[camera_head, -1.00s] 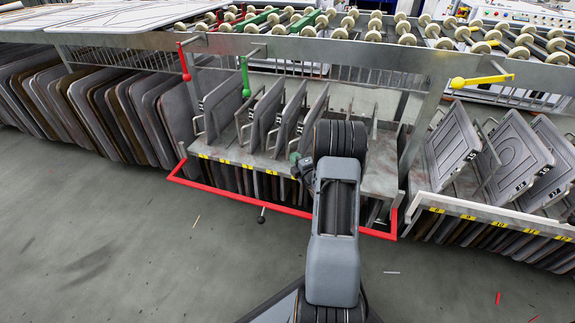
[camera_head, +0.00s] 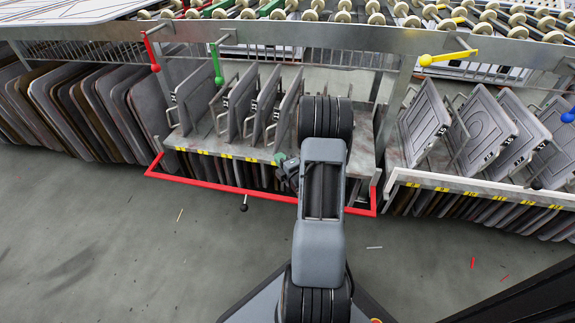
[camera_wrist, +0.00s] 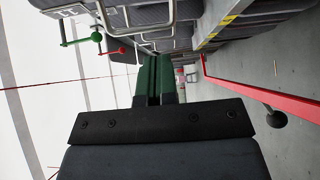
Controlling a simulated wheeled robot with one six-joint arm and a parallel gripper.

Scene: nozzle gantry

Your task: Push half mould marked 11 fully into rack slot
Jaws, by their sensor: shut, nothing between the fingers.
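Several grey half moulds stand upright in the slots of the middle rack (camera_head: 210,145). They include a left one (camera_head: 196,100), a middle one (camera_head: 240,98) and a right one (camera_head: 288,105). My gripper (camera_head: 279,158) is at the rack's front edge, right of these moulds, partly hidden by my arm. In the wrist view its green fingers (camera_wrist: 153,72) are together with nothing between them. Grey moulds and wire slot dividers show beyond them; contact cannot be told.
A red bar (camera_head: 225,187) runs low along the rack front, with a black knob (camera_head: 244,208). Red (camera_head: 155,68), green (camera_head: 219,80) and yellow (camera_head: 426,60) handles stick out above. More moulds (camera_head: 425,115) fill the right rack. The floor (camera_head: 100,220) in front is mostly clear.

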